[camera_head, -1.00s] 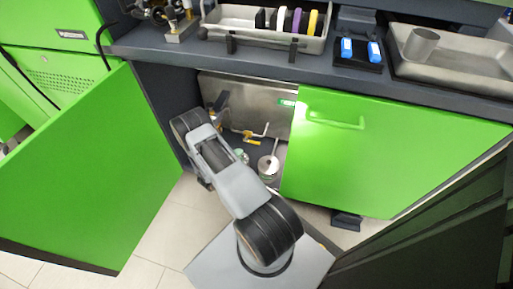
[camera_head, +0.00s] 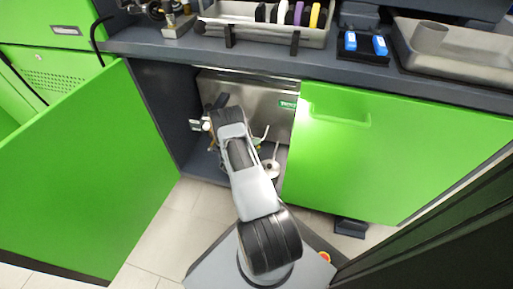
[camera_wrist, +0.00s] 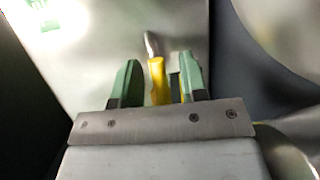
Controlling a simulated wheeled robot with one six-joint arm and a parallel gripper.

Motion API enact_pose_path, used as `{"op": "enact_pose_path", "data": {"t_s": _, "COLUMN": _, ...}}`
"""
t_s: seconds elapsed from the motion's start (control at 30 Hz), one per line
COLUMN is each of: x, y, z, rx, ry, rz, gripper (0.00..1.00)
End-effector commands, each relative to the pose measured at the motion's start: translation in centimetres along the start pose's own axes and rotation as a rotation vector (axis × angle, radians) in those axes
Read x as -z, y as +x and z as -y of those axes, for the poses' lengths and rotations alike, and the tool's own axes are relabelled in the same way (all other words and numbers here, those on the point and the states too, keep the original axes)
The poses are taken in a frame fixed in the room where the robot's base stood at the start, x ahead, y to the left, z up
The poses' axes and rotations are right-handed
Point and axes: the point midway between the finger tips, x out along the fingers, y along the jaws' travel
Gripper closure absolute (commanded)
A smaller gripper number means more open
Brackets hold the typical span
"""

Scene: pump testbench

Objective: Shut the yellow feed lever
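The yellow feed lever (camera_wrist: 157,82) shows in the wrist view as a yellow grip with a bare metal end. It stands between the two green fingertips of my gripper (camera_wrist: 160,63). My gripper is open, with a visible gap on each side of the lever. In the head view my arm reaches into the open cabinet under the bench, and it hides my gripper and most of the lever's surroundings.
A metal panel (camera_head: 270,95) forms the cabinet back. A green door (camera_head: 85,165) stands open on the left, and a green front (camera_head: 390,150) borders the opening on the right. A round metal part (camera_head: 272,168) sits low inside the opening, close beside my arm.

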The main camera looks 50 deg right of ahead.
Motion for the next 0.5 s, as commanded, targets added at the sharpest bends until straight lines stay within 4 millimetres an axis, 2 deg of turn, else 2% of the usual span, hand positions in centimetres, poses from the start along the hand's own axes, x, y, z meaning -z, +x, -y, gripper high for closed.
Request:
{"op": "enact_pose_path", "data": {"t_s": 0.3, "x": -0.02, "y": 0.19, "z": -0.03, "rx": 0.000, "ry": 0.000, "rz": 0.001, "gripper": 0.60}}
{"op": "enact_pose_path", "data": {"t_s": 0.5, "x": -0.02, "y": 0.18, "z": -0.02, "rx": 0.000, "ry": 0.000, "rz": 0.001, "gripper": 0.79}}
